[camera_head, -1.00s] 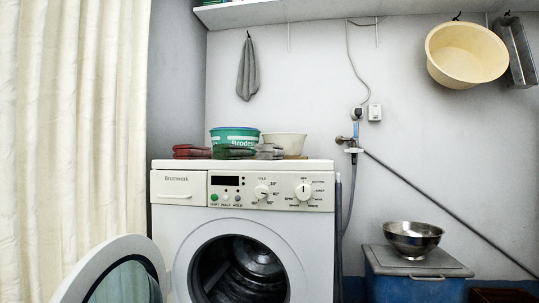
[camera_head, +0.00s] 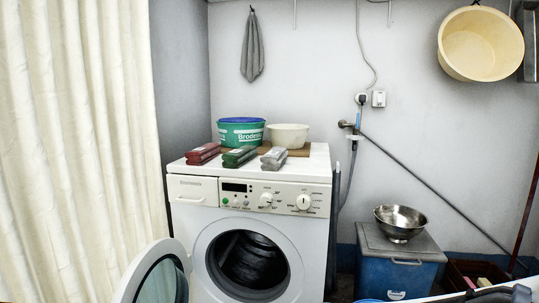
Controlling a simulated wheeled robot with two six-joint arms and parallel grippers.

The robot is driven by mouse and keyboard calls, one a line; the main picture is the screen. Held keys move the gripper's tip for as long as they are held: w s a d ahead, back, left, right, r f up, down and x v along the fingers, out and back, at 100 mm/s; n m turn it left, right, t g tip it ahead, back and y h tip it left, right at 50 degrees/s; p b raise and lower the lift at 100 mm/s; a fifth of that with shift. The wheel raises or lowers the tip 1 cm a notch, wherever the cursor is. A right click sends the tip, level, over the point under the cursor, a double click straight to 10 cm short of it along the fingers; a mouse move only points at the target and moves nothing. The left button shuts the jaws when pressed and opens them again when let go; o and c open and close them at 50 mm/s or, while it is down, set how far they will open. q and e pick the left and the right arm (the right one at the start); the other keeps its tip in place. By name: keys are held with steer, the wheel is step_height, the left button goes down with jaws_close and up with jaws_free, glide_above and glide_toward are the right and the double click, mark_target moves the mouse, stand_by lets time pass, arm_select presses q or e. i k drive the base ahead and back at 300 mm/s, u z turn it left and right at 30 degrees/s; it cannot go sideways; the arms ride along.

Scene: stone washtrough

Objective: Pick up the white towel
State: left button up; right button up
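I cannot make out a clearly white towel. Three folded bundles lie side by side on top of the washing machine (camera_head: 250,170): a red one (camera_head: 203,154), a green one (camera_head: 239,156) and a pale grey one (camera_head: 273,158). The pale grey one is the lightest, and whether it is a towel is unclear. A grey cloth (camera_head: 252,50) hangs from a hook on the back wall. Neither of my grippers is in view.
A green tub (camera_head: 241,135) and a cream bowl (camera_head: 288,137) stand behind the bundles. The machine's round door (camera_head: 160,280) is open at front left. A steel bowl (camera_head: 400,222) sits on a blue box (camera_head: 395,272). A beige basin (camera_head: 480,44) hangs at right.

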mark_target(274, 159)
steer(key=u, duration=0.2)
steer(key=k, duration=0.25)
steer(key=z, duration=0.8)
steer(key=i, duration=1.35)
steer(key=u, duration=0.65)
